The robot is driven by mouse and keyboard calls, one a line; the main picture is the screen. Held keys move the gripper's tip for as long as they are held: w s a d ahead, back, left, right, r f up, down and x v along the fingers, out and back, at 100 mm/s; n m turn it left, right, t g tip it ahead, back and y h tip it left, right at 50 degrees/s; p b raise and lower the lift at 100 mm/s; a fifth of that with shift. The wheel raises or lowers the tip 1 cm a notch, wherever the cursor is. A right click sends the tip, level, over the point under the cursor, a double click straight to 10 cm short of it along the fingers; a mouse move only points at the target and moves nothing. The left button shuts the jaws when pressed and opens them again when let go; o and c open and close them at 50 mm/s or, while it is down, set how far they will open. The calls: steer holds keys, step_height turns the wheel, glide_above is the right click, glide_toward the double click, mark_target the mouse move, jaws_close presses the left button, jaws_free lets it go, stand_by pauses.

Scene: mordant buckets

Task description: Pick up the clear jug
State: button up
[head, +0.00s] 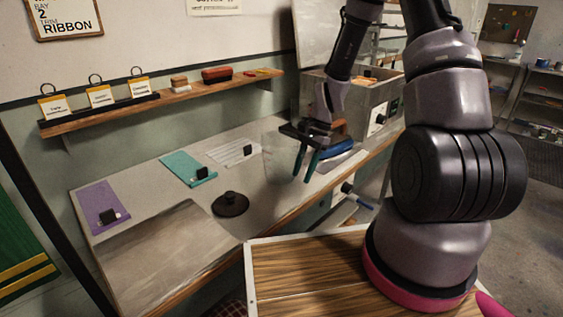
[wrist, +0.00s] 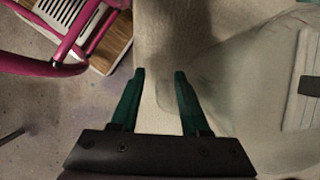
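A large, faint, see-through shape with curved outlines, which looks like the clear jug (wrist: 255,85), fills the right part of the wrist view. Part of its outline passes close to the right finger; I cannot tell whether they touch.
On the worktop (head: 150,245) lie a purple mat (head: 98,203), a teal mat (head: 183,165) and a white slatted mat (head: 232,150). A black round lid-like disc (head: 230,204) lies nearer. A grey box unit (head: 365,100) stands behind the gripper. A wall shelf (head: 190,97) hangs above.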

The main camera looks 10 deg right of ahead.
jaws_close()
stand_by(1.2)
